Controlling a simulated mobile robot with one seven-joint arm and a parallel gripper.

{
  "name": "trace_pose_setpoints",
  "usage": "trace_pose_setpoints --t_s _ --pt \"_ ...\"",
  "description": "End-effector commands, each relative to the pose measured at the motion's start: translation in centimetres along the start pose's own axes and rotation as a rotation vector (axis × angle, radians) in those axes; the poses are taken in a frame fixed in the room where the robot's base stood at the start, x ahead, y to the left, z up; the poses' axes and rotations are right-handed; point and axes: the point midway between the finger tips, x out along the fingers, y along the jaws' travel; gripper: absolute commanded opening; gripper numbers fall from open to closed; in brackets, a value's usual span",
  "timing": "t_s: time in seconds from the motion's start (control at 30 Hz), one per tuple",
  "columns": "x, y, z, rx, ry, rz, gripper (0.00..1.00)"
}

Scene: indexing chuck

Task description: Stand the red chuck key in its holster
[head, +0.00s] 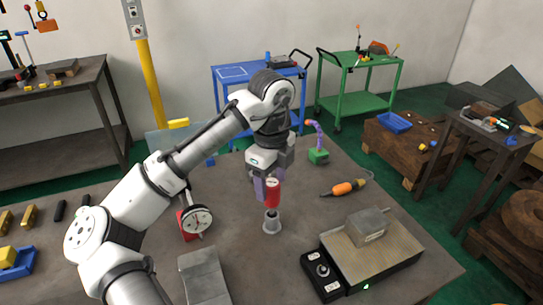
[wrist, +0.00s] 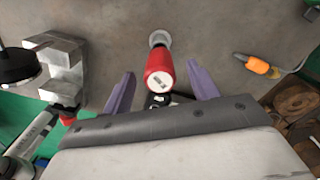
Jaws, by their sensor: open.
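The red chuck key (head: 272,194) is upright, with its lower end at the mouth of a grey, flared holster (head: 272,224) on the bench. In the wrist view the red key (wrist: 160,66) shows its round end towards me, with the grey holster (wrist: 158,39) just beyond it. How deep the key sits is hidden. My gripper (head: 266,190) is open beside the key. In the wrist view its purple fingers (wrist: 161,72) stand on either side of the key, with a clear gap on each side.
A grey machine with a control box (head: 322,270) stands at the bench's front right. An orange-handled tool (head: 345,188) lies to the right. A dial gauge (head: 197,221) and a grey block (head: 203,277) stand left. The bench between holster and orange tool is clear.

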Motion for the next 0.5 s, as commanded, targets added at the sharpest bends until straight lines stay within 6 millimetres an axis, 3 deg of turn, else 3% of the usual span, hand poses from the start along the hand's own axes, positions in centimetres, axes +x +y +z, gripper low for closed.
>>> trace_pose_setpoints --t_s 0.2,0.5 --pt "-4.5 -0.1 0.1 -0.001 -0.005 -0.001 0.59" --pt "-7.7 0.0 0.0 0.002 -0.001 0.0 0.59"
